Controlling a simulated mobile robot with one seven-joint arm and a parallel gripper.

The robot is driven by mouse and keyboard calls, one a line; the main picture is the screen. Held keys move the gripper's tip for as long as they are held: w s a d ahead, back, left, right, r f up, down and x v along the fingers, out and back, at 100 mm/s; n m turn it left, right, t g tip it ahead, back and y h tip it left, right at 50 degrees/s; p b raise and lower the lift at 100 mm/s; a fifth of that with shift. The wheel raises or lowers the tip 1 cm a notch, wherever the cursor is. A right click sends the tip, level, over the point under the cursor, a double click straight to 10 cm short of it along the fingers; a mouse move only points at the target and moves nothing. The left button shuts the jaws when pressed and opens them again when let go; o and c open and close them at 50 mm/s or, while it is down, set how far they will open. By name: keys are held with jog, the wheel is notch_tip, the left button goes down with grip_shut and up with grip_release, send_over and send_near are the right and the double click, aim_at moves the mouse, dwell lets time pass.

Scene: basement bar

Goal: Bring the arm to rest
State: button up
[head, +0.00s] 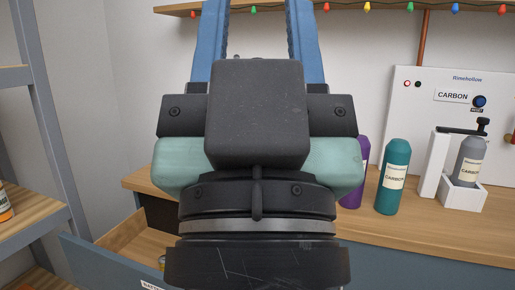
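My gripper (257,30) fills the middle of the head view, pointing up the picture, with a black body and teal side parts. The fingertips are cut off by the top edge. It hides part of the counter behind it.
A wooden counter (430,235) holds a purple bottle (356,172), a teal bottle (397,178) and a grey bottle (470,160) in a white stand (462,194). A white panel (440,75) stands behind. An open drawer (110,262) is at lower left, beside a shelving unit (45,125).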

notch_tip(320, 180, up, 24)
jog(key=p, duration=2.1)
jog(key=shift+f+p, duration=0.25)
jog(key=shift+p, duration=0.05)
jog(key=shift+f, duration=0.1)
